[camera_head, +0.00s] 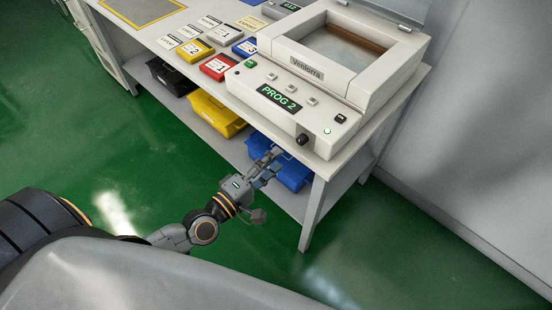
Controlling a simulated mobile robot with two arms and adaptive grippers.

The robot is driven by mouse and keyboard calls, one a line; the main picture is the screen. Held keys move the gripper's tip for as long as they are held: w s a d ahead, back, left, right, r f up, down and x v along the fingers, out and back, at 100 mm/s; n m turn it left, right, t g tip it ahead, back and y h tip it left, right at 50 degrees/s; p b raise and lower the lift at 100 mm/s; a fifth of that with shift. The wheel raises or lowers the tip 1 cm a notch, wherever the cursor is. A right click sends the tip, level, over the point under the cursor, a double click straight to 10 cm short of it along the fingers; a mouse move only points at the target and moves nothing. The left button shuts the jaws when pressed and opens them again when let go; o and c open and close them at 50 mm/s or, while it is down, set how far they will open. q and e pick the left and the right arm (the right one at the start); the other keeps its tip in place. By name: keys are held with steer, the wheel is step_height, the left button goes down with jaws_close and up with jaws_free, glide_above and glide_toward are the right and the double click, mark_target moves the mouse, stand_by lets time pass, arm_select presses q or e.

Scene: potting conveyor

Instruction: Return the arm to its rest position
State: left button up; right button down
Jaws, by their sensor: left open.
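My left arm comes in from the lower left. Its gripper (271,164) is open, with nothing seen between its fingers. It is in front of the table's right part, below the tabletop edge. In the picture it overlaps the blue bin (294,174) on the lower shelf; I cannot tell whether it touches the bin. My right arm and its gripper do not show.
A white machine (300,95) labelled Ventorra, display reading PROG 2, stands on the table. Red (219,67) and yellow (194,50) cartridges lie left of it. A yellow bin (215,114) and a black bin (171,77) sit below. The green floor (90,130) is clear.

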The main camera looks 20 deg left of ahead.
arm_select(q)
steer(key=shift+f, duration=0.1)
stand_by(0.3)
steer(key=s+a+f+m+g+y, duration=0.1)
steer(key=s+a+f+m+g, duration=0.15)
steer(key=f, duration=0.85)
steer(key=s+a+f+m+g+y, duration=0.2)
steer(key=s+f+m+g, duration=0.15)
steer(key=f, duration=0.75)
steer(key=s+a+f+m+g+y, duration=0.1)
steer(key=s+a+f+m+g, duration=0.2)
steer(key=f, duration=0.8)
steer(key=s+f+m+g, duration=0.2)
steer(key=s+f, duration=0.3)
steer(key=s, duration=0.3)
steer(key=s+d+f+m+g+y, duration=0.1)
steer(key=s+f+m+g, duration=0.1)
steer(key=s+f, duration=0.3)
steer(key=s+d+f+m+g+y, duration=0.1)
steer(key=s+f+m+g, duration=0.2)
steer(key=s, duration=1)
step_height(320, 180, down, 3)
steer(key=shift+s+f+m, duration=0.1)
steer(key=shift+s+m, duration=0.15)
steer(key=shift+m, duration=0.05)
